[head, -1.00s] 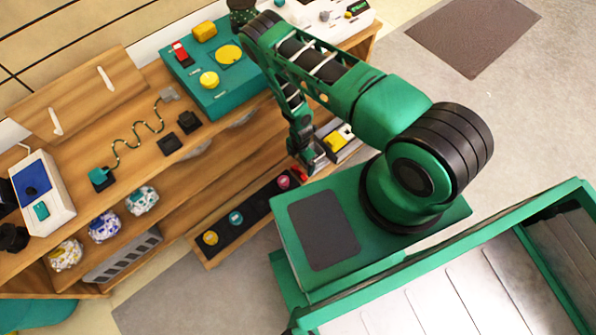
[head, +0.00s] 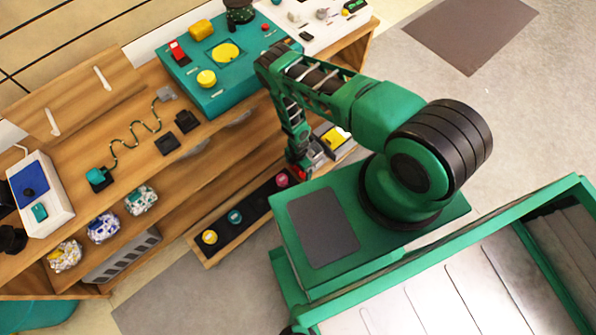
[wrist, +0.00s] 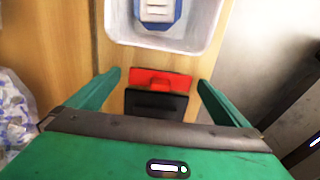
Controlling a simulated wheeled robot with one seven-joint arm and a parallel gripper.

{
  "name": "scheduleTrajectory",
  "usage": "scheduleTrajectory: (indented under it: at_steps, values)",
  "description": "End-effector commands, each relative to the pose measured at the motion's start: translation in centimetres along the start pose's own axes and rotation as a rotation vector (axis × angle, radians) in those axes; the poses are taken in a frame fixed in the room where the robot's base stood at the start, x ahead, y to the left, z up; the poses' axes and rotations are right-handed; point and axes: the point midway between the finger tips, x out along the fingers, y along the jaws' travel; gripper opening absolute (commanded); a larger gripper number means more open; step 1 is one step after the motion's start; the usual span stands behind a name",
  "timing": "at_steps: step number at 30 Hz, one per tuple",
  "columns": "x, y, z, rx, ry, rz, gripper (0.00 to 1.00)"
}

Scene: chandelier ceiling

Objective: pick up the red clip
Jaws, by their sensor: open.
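The red clip (wrist: 160,79) shows in the wrist view on a wooden surface, between the tips of my two green fingers. A dark block-like part (wrist: 155,104) lies directly below it in the picture; I cannot tell whether it belongs to the clip. My gripper (wrist: 160,85) is open, with one finger to each side of the clip and a visible gap on both sides. In the head view my gripper (head: 301,166) is low at the right end of the lower shelf, and I cannot clearly make out the clip there.
A white tray (wrist: 208,42) with a blue-and-white item lies just beyond the clip. A black strip (head: 258,208) with coloured round pieces lies left of my gripper in the head view. A teal board (head: 238,88) stands on the shelf above. Wrapped bundles (head: 104,227) lie farther left.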

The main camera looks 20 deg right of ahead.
Motion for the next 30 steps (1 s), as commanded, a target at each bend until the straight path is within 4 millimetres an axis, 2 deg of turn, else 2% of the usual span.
scheduleTrajectory:
  at_steps: [5, 9, 11, 23, 26, 30]
  values:
    - [0.0, 0.0, 0.0, 0.000, 0.000, 0.000, 1.00]
    - [0.0, 0.0, 0.0, 0.000, 0.000, 0.000, 0.69]
    - [0.0, 0.0, 0.0, 0.000, 0.000, 0.000, 0.57]
    - [-0.4, 0.0, 0.0, 0.000, 0.000, 0.000, 0.57]
    - [-1.0, 0.0, -0.1, 0.000, 0.001, 0.000, 0.57]
    - [-2.9, 0.1, -0.1, 0.000, 0.001, 0.002, 0.57]
